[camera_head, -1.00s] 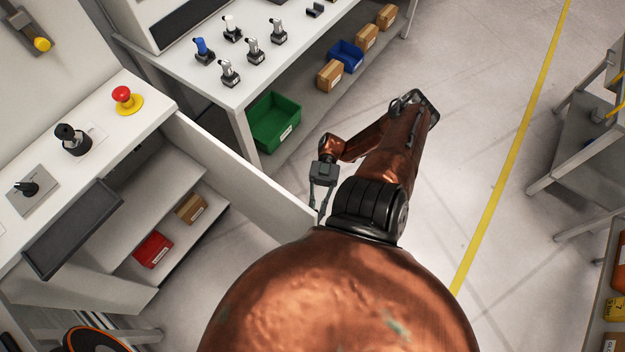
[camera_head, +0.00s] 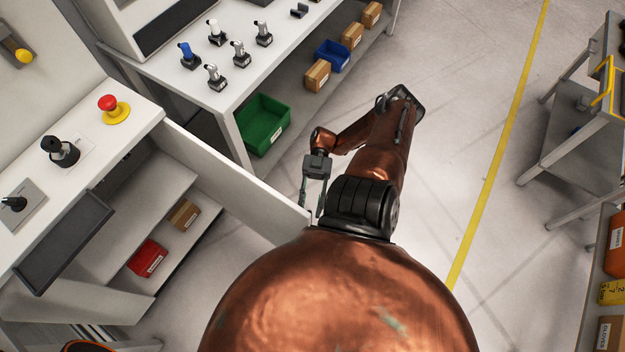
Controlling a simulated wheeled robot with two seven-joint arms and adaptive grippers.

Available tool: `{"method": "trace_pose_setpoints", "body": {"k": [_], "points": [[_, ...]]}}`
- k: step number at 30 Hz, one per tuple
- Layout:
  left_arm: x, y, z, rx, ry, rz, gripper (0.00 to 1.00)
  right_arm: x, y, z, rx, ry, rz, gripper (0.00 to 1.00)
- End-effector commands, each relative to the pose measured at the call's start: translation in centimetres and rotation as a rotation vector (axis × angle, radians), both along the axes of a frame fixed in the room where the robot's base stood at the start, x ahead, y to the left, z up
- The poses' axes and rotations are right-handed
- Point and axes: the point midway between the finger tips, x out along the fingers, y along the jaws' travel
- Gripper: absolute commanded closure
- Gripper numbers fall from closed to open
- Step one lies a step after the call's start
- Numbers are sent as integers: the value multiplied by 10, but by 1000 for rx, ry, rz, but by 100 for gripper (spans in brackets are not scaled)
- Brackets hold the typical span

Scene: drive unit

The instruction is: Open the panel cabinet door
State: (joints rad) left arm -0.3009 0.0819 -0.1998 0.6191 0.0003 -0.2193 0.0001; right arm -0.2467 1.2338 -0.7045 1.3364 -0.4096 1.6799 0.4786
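The white panel cabinet door (camera_head: 235,185) stands swung wide open, out from the cabinet (camera_head: 85,130) at the left. Behind it the cabinet's inside shows, with shelves. My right gripper (camera_head: 312,208) is at the door's free edge, fingers pointing down. Its two fingers are apart, one on the door side and one to the right of the edge. I cannot tell whether either finger touches the door. My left gripper is out of view.
A red box (camera_head: 148,258) and a cardboard box (camera_head: 183,214) sit on the cabinet shelves. A workbench (camera_head: 225,95) with a green bin (camera_head: 264,124) below stands beyond the door. A cart (camera_head: 580,150) stands at right. The floor between is clear.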

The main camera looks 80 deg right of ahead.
Motion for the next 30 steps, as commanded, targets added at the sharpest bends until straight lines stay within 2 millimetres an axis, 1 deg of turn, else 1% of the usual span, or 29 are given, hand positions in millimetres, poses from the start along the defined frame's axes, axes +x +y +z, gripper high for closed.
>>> {"method": "trace_pose_setpoints", "body": {"k": [1,6,9,12,18,30], "points": [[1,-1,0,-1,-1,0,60,2,-12,-1,-5,-1,-2,72],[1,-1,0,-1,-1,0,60,7,-49,-1,-5,-2,-2,72],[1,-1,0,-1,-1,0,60,9,-66,-1,-4,-1,-2,72],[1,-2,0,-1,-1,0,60,10,-79,-1,-3,-1,-2,72],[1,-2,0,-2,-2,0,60,12,-92,0,-1,-1,-1,72],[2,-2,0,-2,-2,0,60,11,-94,0,-1,-1,-1,72]]}}
